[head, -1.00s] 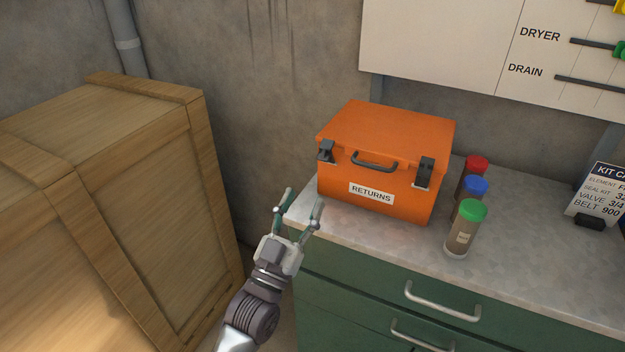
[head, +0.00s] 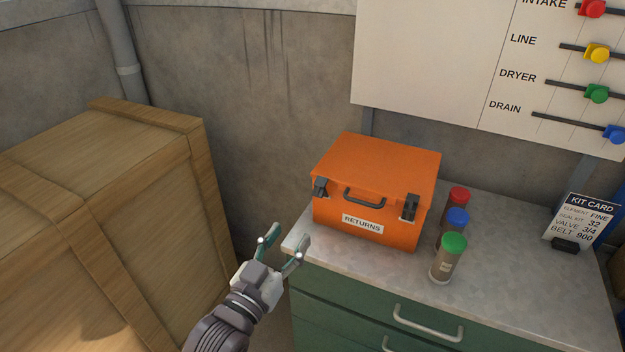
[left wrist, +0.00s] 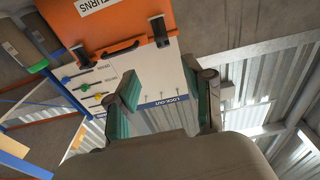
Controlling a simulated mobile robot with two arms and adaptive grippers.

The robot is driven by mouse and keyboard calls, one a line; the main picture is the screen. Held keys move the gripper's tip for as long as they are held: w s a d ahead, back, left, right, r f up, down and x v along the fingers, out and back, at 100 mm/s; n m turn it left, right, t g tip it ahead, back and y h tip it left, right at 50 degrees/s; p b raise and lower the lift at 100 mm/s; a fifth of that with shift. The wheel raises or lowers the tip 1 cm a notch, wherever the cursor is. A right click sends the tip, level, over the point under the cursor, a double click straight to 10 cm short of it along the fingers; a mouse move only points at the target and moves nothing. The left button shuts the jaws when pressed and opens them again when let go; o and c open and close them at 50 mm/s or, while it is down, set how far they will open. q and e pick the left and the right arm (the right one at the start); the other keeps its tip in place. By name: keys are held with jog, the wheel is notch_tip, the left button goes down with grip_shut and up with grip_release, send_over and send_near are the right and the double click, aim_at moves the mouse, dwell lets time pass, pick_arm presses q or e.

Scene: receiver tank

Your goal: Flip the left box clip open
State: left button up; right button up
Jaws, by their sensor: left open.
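The orange box (head: 375,180) labelled RETURNS stands on the cabinet's grey top. Its left clip (head: 320,187) is dark and sits upright over the lid seam at the front left corner; it looks closed. A matching right clip (head: 410,207) is on the other side of the handle (head: 364,198). My left gripper (head: 290,237) is open and empty, left of and below the left clip, apart from the box. In the left wrist view the box (left wrist: 105,20) and left clip (left wrist: 159,31) show beyond the open fingers (left wrist: 162,100). My right gripper is not seen.
Jars with red, blue and green lids (head: 448,258) stand right of the box. A kit card (head: 580,218) is farther right. A wooden crate (head: 110,210) stands at left, with a gap before the green cabinet (head: 340,320). A slider board (head: 430,60) hangs behind.

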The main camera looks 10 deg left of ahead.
aim_at(317, 193)
pick_arm(q)
jog(key=shift+g+y, duration=0.3)
jog(key=p+x, duration=0.1)
jog(key=x, duration=0.5)
jog(key=p+x, duration=0.2)
jog(key=x, duration=0.5)
jog(key=shift+w+a+r, duration=0.1)
jog(key=shift+r, duration=0.15)
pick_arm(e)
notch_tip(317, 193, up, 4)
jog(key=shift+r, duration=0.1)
pick_arm(q)
jog(key=shift+c, duration=0.2)
